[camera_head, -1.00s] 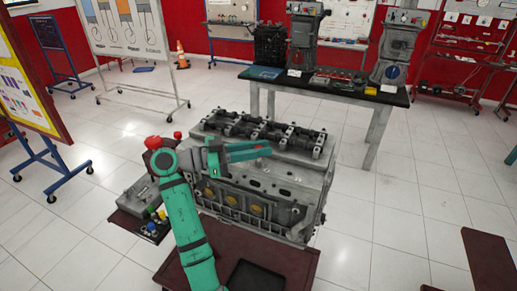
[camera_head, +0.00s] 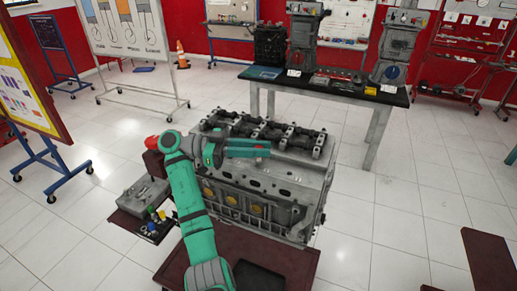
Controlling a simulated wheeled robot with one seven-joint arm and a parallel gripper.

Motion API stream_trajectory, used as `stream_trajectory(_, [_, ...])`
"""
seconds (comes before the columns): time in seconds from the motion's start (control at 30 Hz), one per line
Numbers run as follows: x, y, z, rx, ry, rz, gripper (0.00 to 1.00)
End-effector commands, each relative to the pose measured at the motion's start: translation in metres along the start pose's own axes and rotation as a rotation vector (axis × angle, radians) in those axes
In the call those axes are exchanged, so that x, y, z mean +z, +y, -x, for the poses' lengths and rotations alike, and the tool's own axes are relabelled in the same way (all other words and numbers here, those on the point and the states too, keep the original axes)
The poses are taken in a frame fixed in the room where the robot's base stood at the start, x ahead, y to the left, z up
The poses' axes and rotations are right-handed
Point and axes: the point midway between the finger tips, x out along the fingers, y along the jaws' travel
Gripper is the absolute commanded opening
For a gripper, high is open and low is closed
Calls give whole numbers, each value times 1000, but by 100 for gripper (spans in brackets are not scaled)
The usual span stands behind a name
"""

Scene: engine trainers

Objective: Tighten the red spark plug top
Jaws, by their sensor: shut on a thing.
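The grey engine block (camera_head: 285,180) stands on a dark red stand (camera_head: 250,252) in the middle of the head view. My gripper (camera_head: 264,148) reaches from the left over the engine's top, just in front of the row of dark valve gear (camera_head: 262,127). Its teal fingers point right and are closed together on something small. A faint reddish patch shows between the fingers near their tips, which fits the red spark plug top. The fingers hide most of it, and its seating in the engine cannot be made out.
A grey box (camera_head: 148,193) and small coloured parts (camera_head: 158,220) sit on a tray at the engine's left. A workbench (camera_head: 325,87) with machines stands behind. A whiteboard (camera_head: 125,30) is at the back left.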

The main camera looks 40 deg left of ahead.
Motion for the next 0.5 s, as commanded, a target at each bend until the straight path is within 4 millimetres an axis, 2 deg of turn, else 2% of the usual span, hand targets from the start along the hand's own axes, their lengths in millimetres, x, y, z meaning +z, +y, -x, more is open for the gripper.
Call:
stream_trajectory(0.1, [2, 0, -1, 1, -2, 3, 0])
stream_trajectory(0.13, [2, 0, -1, 1, -2, 3, 21])
stream_trajectory(0.2, [2, 0, -1, 1, -2, 3, 37])
stream_trajectory(0.5, [1, 0, 0, -1, -1, 2, 38])
